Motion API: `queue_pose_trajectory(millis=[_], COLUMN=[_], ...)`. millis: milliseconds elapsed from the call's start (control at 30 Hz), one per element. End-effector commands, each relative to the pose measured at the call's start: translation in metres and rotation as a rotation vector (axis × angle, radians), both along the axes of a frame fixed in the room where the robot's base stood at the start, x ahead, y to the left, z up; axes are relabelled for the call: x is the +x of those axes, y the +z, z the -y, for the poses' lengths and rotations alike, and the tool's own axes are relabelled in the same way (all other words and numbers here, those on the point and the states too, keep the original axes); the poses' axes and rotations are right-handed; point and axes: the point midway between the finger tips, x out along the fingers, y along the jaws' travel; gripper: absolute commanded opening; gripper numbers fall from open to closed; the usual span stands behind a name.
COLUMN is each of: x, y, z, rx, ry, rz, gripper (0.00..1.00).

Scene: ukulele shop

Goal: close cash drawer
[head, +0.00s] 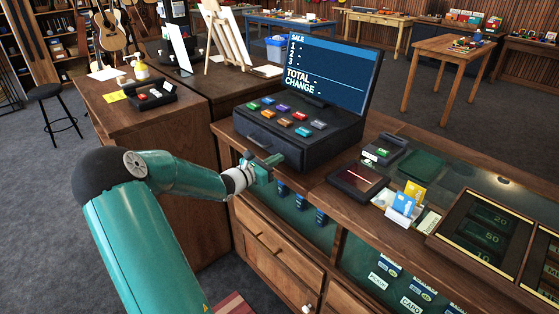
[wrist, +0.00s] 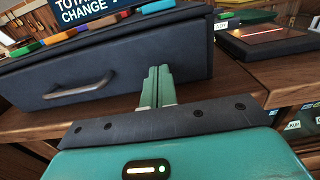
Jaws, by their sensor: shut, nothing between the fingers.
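The dark cash register (head: 300,132) stands on the wooden counter, with coloured keys on top and a lit screen showing "TOTAL" and "CHANGE". Its cash drawer (head: 262,139) is in the lower front. In the wrist view the drawer front (wrist: 125,85) fills the upper middle, with a grey bar handle (wrist: 80,86) on its left part. No open tray shows; I cannot tell whether the drawer is fully flush. My gripper (head: 275,159) is shut and empty at the right part of the drawer front. Its green fingertips (wrist: 158,70) point at the front, right of the handle; contact is unclear.
A card reader (head: 384,149), a dark scanner pad with a red line (head: 358,180) and upright cards (head: 402,204) stand right of the register. A glass-topped display counter (head: 480,185) extends right. A side counter (head: 165,125) with a small tray is left. Grey floor lies open at left.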

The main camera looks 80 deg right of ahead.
Motion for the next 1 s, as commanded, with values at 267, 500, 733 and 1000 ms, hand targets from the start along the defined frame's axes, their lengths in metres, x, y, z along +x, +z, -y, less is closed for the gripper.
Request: queue_pose_trajectory(millis=[267,500,733,1000], x=[0.035,0.067,0.082,0.082], y=[-0.002,-0.002,-0.002,-0.002], z=[-0.026,-0.059,-0.076,-0.078], rx=[0.003,0.003,0.003,0.003], ry=[0.005,0.005,0.002,0.001], rz=[0.001,0.003,0.001,0.001], gripper=[0.00,0.00,0.00,0.00])
